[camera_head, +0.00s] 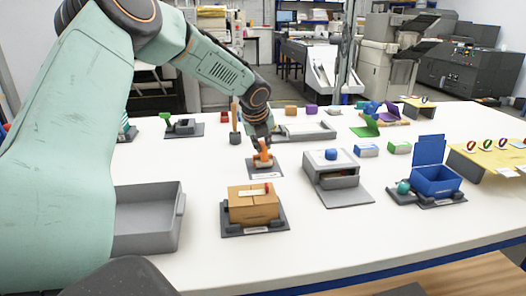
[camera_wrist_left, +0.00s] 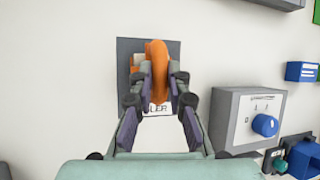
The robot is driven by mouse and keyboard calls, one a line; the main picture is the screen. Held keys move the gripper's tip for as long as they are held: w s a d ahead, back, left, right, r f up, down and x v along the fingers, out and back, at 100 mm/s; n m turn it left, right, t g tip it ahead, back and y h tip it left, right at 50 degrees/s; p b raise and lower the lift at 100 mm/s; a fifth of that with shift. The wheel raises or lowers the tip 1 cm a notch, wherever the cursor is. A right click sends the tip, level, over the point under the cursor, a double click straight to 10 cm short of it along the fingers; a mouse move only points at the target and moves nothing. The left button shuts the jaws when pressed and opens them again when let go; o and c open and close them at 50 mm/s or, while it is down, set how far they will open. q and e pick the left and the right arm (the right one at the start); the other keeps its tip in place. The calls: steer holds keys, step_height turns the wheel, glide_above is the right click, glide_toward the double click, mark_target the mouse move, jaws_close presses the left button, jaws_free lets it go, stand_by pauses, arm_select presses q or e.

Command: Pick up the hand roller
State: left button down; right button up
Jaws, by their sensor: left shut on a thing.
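The hand roller (camera_head: 263,160) shows as a small orange shape at the middle of the white table, over a grey mat (camera_head: 254,171). In the left wrist view its orange handle (camera_wrist_left: 159,62) points towards me, over the same mat (camera_wrist_left: 127,52), whose label reads partly "LLER". My left gripper (camera_head: 263,147) comes down from above and is shut on the hand roller. In the left wrist view its fingers (camera_wrist_left: 159,88) lie on both sides of the handle. The roller's lower part is mostly hidden, and I cannot tell whether it touches the mat. My right gripper is not in view.
A cardboard box (camera_head: 252,206) stands nearer, and a grey machine with a blue knob (camera_head: 331,180) stands to the right. An open blue box (camera_head: 434,181) is farther right. A grey tray (camera_head: 146,232) lies at the left. The near right table is clear.

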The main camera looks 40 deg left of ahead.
mark_target(262, 144)
arm_select(q)
steer(key=shift+a, duration=0.1)
steer(key=shift+r, duration=0.25)
step_height(262, 144, up, 9)
steer(key=p, duration=0.2)
steer(key=shift+f+p, duration=0.15)
steer(key=shift+p, duration=0.2)
steer(key=shift+r, duration=0.4)
steer(key=c, duration=1.9)
jaws_free()
jaws_close()
